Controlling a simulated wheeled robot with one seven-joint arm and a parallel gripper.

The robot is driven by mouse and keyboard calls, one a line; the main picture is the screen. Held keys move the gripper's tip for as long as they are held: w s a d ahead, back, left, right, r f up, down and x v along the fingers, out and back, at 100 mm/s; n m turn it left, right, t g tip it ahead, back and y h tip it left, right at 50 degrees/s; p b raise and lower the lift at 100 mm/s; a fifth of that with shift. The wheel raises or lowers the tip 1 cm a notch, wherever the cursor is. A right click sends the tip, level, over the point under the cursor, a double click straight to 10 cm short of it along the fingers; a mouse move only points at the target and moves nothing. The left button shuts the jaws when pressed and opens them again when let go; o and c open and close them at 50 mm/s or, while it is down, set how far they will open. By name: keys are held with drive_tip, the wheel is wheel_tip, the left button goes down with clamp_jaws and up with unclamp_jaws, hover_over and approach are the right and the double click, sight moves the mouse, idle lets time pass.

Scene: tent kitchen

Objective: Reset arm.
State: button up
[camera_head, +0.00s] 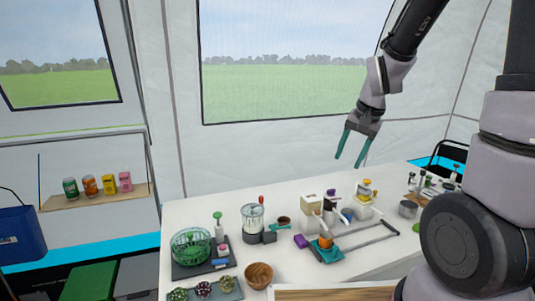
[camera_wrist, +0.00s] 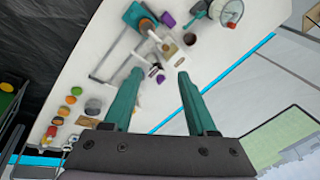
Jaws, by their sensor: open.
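My gripper (camera_head: 353,146) has two teal fingers and hangs in the air above the right part of the white table (camera_head: 195,212). In the wrist view my gripper (camera_wrist: 158,77) has its fingers apart with nothing between them. Its tips are clear of the items on the table. My arm reaches down from the upper right in the head view, bent at the wrist.
The table bears a green wire basket (camera_head: 190,246), a wooden bowl (camera_head: 259,275), a glass blender jar (camera_head: 252,218), a metal-framed tray with an orange item (camera_head: 325,241) and a metal pot (camera_head: 407,208). Cans and boxes (camera_head: 106,184) stand on a left shelf. Air around the gripper is free.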

drive_tip(key=s+d+r+n+t, duration=0.2)
drive_tip(key=s+r+t, duration=0.1)
drive_tip(key=s+r, duration=1)
wheel_tip(320, 180, up, 4)
drive_tip(key=shift+s+d+r+t, duration=0.1)
drive_tip(key=shift+s+d+t, duration=0.05)
drive_tip(key=shift+s+t, duration=0.25)
idle(0.4)
